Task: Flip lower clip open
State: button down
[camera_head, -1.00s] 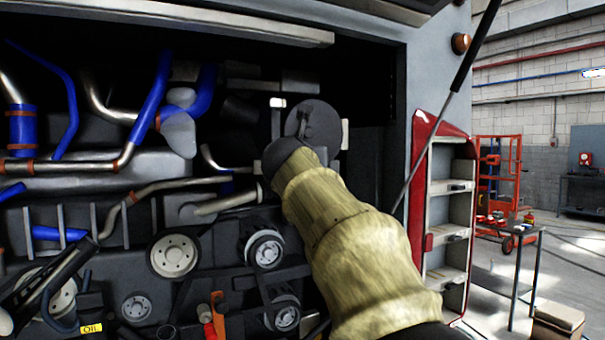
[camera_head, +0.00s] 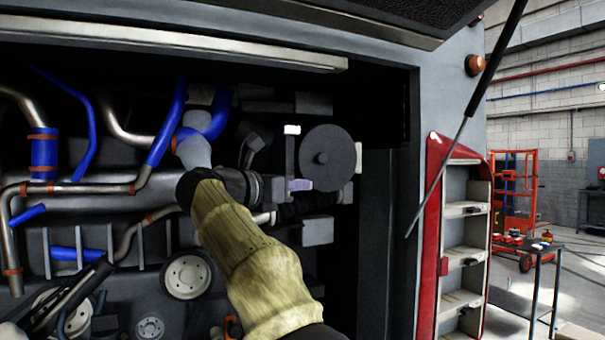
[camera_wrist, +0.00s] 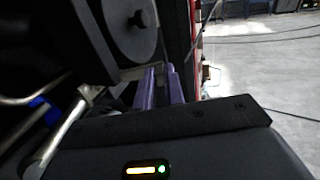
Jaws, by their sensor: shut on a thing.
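The round dark housing cover (camera_head: 327,157) with a central knob is right of centre in the head view.
Blue hoses (camera_head: 165,130) and metal pipes (camera_head: 70,188) crowd the bay on the left. A grey bay post (camera_head: 375,240) and red-edged shelves (camera_head: 465,235) stand to the right. A thin strut (camera_head: 465,120) slants down there.

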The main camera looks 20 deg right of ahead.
jog(key=a+m+g+p, duration=0.1)
jog(key=m+g+p, duration=0.1)
jog(key=g+p, duration=0.1)
jog(key=w+a+m+g+p, duration=0.1)
jog(key=m+g+p, duration=0.1)
jog(key=g+p, duration=0.1)
jog(key=w+a+m+g+h+p, duration=0.1)
jog(key=m+g+p, duration=0.1)
jog(key=g+p, duration=0.1)
jog(key=shift+r+p, duration=0.15)
jog(key=shift+p, duration=0.7)
jog(key=shift+g, duration=0.3)
jog(key=c, duration=1.5)
grip_release()
jog(key=shift+a, duration=0.1)
